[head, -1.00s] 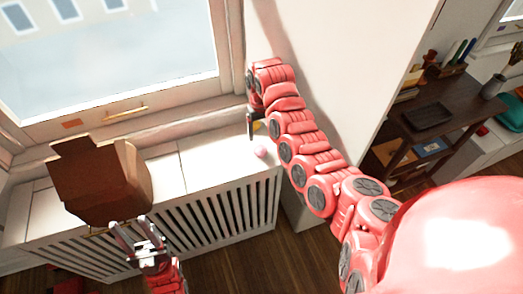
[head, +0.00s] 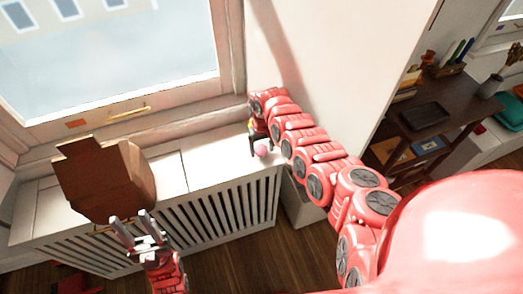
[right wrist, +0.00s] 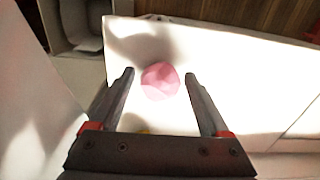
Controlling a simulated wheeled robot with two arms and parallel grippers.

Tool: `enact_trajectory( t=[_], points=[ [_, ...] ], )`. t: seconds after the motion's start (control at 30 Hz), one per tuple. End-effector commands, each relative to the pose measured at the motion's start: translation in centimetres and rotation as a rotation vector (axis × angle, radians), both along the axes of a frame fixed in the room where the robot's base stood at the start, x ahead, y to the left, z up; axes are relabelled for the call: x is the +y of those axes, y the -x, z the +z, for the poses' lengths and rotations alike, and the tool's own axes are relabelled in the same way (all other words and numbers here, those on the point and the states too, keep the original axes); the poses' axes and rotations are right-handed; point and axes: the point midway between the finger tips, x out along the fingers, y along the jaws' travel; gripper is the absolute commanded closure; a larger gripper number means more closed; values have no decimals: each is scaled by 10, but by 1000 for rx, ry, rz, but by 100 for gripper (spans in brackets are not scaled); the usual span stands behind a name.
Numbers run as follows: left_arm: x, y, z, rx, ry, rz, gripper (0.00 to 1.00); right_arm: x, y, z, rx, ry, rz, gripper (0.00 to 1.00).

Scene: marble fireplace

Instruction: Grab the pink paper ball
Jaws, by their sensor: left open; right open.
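The pink paper ball (head: 262,151) lies on the right end of the white radiator cover below the window. In the right wrist view the ball (right wrist: 160,81) sits between the tips of my right gripper (right wrist: 158,75), with a gap on each side. The right gripper (head: 259,149) is open around the ball, its fingers pointing down in the head view. My left gripper (head: 134,226) is open and empty, in front of the radiator cover and below the cardboard box.
An open brown cardboard box (head: 104,182) stands on the left part of the radiator cover (head: 205,164). A wall (head: 345,70) rises close to my right arm. A grey bin (head: 304,203) stands on the floor right of the cover. A dark shelf (head: 450,128) with items is at the right.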

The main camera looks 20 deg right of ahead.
Motion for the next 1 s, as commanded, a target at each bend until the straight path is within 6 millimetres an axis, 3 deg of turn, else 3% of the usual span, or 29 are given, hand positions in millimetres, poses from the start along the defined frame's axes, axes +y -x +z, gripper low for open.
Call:
enact_trajectory(
  t=[0.13,0.5,1.0],
  points=[
    [0,0,0,0,0,0,50,0,0,0,-1,0,0,22],
    [0,0,0,0,0,0,50,0,0,1,-1,0,0,88],
    [0,0,0,0,0,0,50,-1,-1,12,-3,1,-1,88]
  ],
)
